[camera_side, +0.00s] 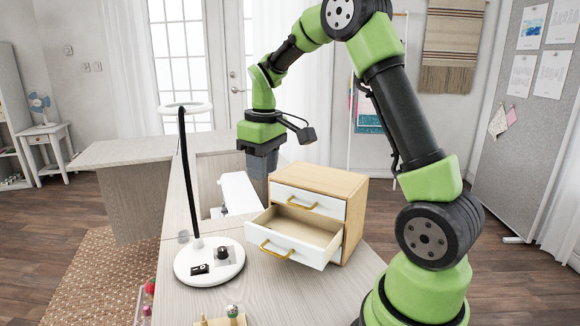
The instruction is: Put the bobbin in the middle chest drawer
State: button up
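The chest (345,190) is light wood with white drawer fronts and brass handles. Its top drawer (308,203) is shut. The drawer below it (318,256) is pulled out, and the visible part of its inside looks empty. Its front hides whether another drawer lies beneath. I cannot identify the bobbin for sure. A small dark round item (222,253) and a dark block (200,269) are on the white lamp base. My gripper (259,177) points down, behind and left of the chest. Its fingertips are too unclear to show whether it is open or holding something.
The lamp (187,170) has a tall black post left of the chest. A white machine (238,192) sits behind, below my gripper. A small clear cup (183,236) is near the lamp. A wooden holder (222,320) is at the front edge. The tabletop (290,290) before the drawer is clear.

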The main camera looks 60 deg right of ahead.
jog(key=s+a+r+m+t, duration=0.1)
jog(key=s+a+r+t, duration=0.2)
jog(key=s+a+r, duration=0.45)
jog(key=s+a+r+m+t+y, duration=0.1)
jog(key=s+a+m+t+y, duration=0.1)
jog(key=s+a, duration=0.6)
jog(key=shift+s+t, duration=0.4)
jog(key=shift+t, duration=0.3)
jog(key=shift+a+r, duration=0.1)
